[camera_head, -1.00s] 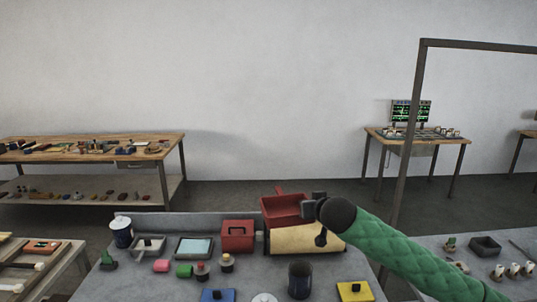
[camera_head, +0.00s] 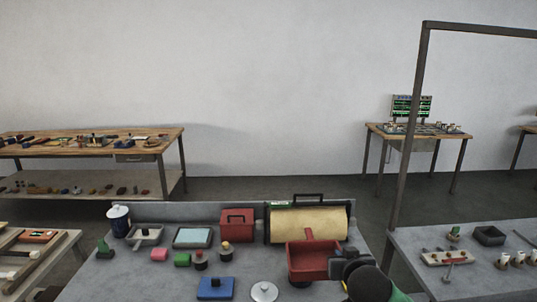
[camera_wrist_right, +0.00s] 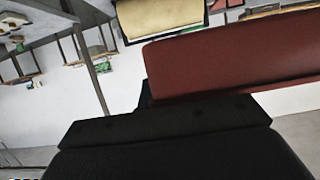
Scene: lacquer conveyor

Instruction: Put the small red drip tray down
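The small red drip tray (camera_head: 318,259) is held at its right side by my right gripper (camera_head: 345,264). The tray is in front of the cream roll (camera_head: 309,223), its stubby handle towards the roll. It covers most of a dark cup (camera_head: 299,283); whether it touches the cup I cannot tell. In the right wrist view the tray's red wall (camera_wrist_right: 235,55) lies against the black fingers (camera_wrist_right: 165,125), which look closed on it. My left gripper is not seen.
A red box (camera_head: 237,231), a blue-screened tray (camera_head: 193,237), a blue block (camera_head: 215,288) and a round metal lid (camera_head: 264,291) stand on the grey table (camera_head: 130,280). Small pink and green blocks lie left of centre. A dark post (camera_head: 411,130) rises at right.

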